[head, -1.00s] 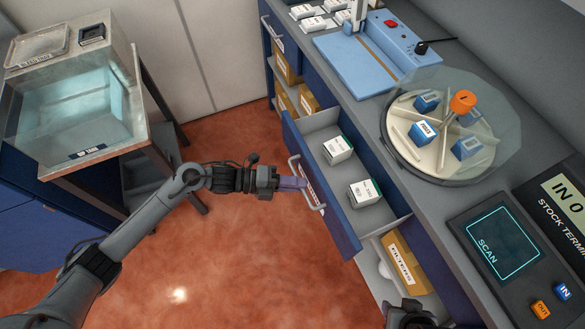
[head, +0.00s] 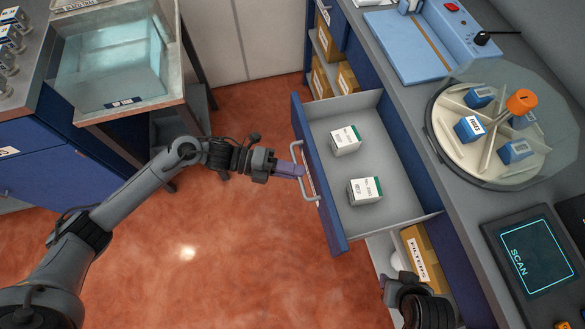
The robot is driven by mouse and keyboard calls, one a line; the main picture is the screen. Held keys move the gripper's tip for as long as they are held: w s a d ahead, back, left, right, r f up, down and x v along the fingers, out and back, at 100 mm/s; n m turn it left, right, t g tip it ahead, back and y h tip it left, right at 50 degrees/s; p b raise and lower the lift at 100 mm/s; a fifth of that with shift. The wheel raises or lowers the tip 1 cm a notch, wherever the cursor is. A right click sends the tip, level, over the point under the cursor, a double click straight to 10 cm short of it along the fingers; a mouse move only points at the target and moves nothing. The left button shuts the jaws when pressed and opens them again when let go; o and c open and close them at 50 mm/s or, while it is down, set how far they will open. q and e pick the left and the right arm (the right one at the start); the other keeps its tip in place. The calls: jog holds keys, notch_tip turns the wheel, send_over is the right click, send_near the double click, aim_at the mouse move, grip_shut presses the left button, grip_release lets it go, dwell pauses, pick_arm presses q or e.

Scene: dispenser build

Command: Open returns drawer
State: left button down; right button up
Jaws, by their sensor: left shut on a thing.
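The returns drawer (head: 385,207) is pulled out from the blue cabinet under the counter. Its front carries a metal bar handle (head: 303,174), and a label behind the handle is mostly hidden. Two white boxes with green edges, one farther back (head: 345,141) and one nearer (head: 364,191), stand in the grey drawer. My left gripper (head: 294,170) is shut on the drawer handle, reaching in from the left. My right gripper (head: 386,283) shows only in part at the bottom, near the open lower compartment. Its fingertips are too unclear to judge.
The counter bears a round carousel (head: 490,160), a blue device (head: 425,38) and a scan terminal (head: 536,258). A clear bin (head: 115,65) stands at left. The red floor between is free.

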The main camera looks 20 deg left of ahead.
pick_arm(q)
jog(key=c, duration=1.2)
grip_release()
jog(key=shift+a, duration=0.1)
jog(key=p+v, duration=0.1)
jog(key=v, duration=0.9)
jog(key=shift+a, duration=0.35)
jog(key=shift+r, duration=0.1)
